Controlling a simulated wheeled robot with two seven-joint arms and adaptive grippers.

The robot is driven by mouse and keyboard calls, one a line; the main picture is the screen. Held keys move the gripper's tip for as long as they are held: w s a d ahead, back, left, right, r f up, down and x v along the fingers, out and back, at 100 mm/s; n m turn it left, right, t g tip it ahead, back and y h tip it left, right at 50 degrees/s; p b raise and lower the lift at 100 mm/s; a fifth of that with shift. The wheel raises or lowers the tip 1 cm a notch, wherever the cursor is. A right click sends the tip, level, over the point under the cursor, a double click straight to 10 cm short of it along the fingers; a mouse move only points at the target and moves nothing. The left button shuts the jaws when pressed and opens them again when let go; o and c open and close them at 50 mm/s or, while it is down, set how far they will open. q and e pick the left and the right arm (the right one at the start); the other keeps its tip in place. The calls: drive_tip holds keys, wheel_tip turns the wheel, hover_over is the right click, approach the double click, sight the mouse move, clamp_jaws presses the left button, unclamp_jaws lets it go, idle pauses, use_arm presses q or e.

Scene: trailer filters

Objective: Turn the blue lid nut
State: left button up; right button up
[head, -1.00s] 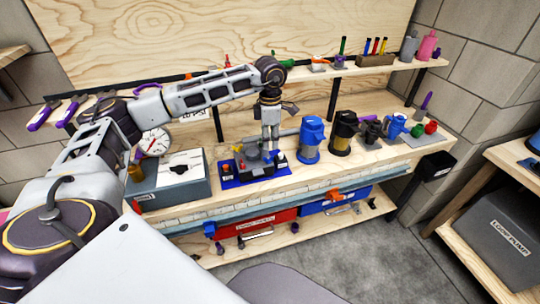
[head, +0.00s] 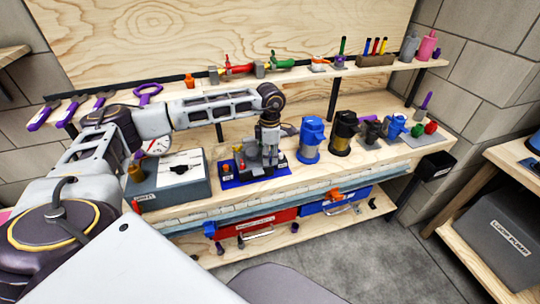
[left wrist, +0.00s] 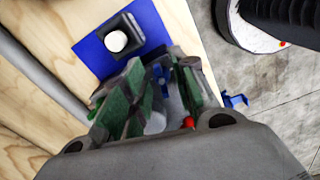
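A grey filter housing (head: 252,160) stands on a blue mat (head: 232,181) on the bench. The mat also shows in the left wrist view (left wrist: 92,52). My left gripper (head: 269,155) points down over the housing's right side and hides part of it. In the left wrist view its two green-padded fingers (left wrist: 162,66) are apart. A small blue part (left wrist: 159,74), apparently the lid nut, shows between them; I cannot tell whether the fingers touch it. Another blue winged part (left wrist: 235,99) shows outside the right finger. My right gripper is not in view.
A grey box (head: 172,184) stands left of the mat. A blue canister (head: 311,140) and a black and yellow one (head: 343,133) stand to the right. Tools line the shelf (head: 300,73) behind. A red case (head: 255,226) sits on the lower shelf.

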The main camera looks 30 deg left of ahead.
use_arm(q)
clamp_jaws()
